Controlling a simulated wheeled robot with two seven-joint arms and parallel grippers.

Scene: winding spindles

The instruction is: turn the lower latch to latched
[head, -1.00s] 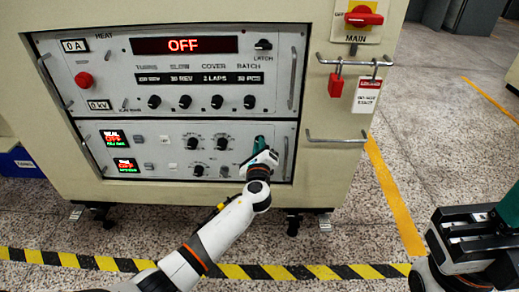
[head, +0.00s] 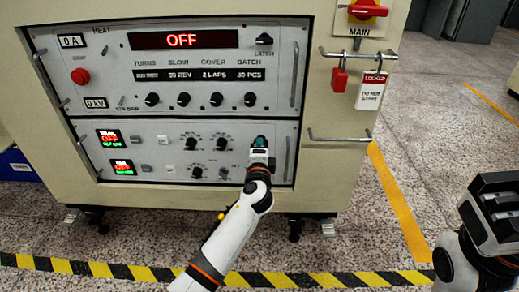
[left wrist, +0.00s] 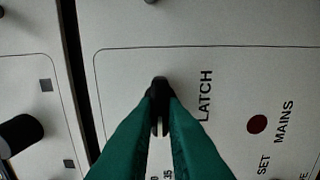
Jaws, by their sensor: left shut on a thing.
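The lower latch is a small black knob (left wrist: 159,92) beside the word LATCH on the lower panel, in the left wrist view. My left gripper (left wrist: 160,118) has its green fingers closed around this knob. In the head view my left gripper (head: 260,142) is at the right part of the lower panel (head: 225,133) and hides the lower latch. The knob's exact pointing direction is hard to read between the fingers. My right gripper (head: 497,205) is at the right edge of the head view, away from the cabinet, and its fingers are not clear.
The upper panel has its own latch knob (head: 264,39), a red button (head: 80,76) and a row of black knobs. A metal handle (head: 338,137), a red padlock (head: 339,80) and a red main switch (head: 368,10) are right of the panels. Striped tape (head: 60,265) crosses the floor.

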